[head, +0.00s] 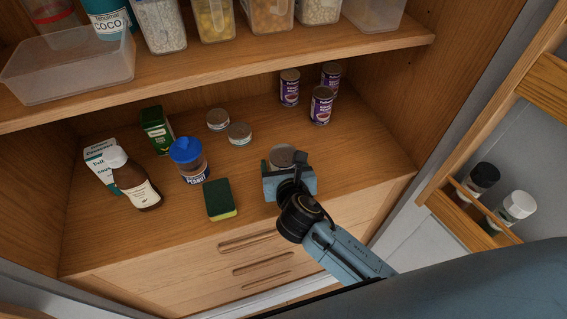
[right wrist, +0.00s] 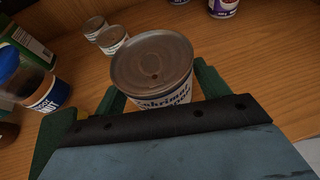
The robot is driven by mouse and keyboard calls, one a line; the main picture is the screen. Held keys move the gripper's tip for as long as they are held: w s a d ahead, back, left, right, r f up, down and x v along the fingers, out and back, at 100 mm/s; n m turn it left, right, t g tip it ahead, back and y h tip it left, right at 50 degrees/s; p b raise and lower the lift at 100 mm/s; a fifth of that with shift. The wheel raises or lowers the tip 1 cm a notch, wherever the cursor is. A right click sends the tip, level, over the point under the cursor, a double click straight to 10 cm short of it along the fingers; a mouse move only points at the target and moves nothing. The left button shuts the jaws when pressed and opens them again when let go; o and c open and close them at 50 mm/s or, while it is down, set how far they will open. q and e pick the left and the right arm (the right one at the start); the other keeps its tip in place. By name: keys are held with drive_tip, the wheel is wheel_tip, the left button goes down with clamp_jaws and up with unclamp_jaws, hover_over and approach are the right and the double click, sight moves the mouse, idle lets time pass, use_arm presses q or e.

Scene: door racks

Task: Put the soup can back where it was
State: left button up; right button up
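A metal-topped can (head: 281,157) with a white label and dark lettering is at my right gripper, over the front part of the lower shelf. In the right wrist view the can (right wrist: 152,68) sits upright between the two green fingers, which lie close against its sides. My right gripper (head: 287,175) appears shut on it. Its label is only partly readable, and its base is hidden, so I cannot tell whether it touches the shelf. My left gripper is not in view.
Several purple cans (head: 321,105) stand at the back right of the lower shelf (head: 345,150). Two low cans (head: 239,134), a blue-lidded jar (head: 190,162), a brown bottle (head: 136,184), cartons and a sponge (head: 219,199) stand left. A door rack (head: 490,225) with two jars is right.

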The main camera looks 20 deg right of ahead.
drive_tip(key=shift+o, duration=0.6)
drive_tip(key=shift+s+r, duration=0.1)
drive_tip(key=shift+r, duration=0.1)
drive_tip(key=v, duration=1.2)
drive_tip(key=shift+p, duration=0.45)
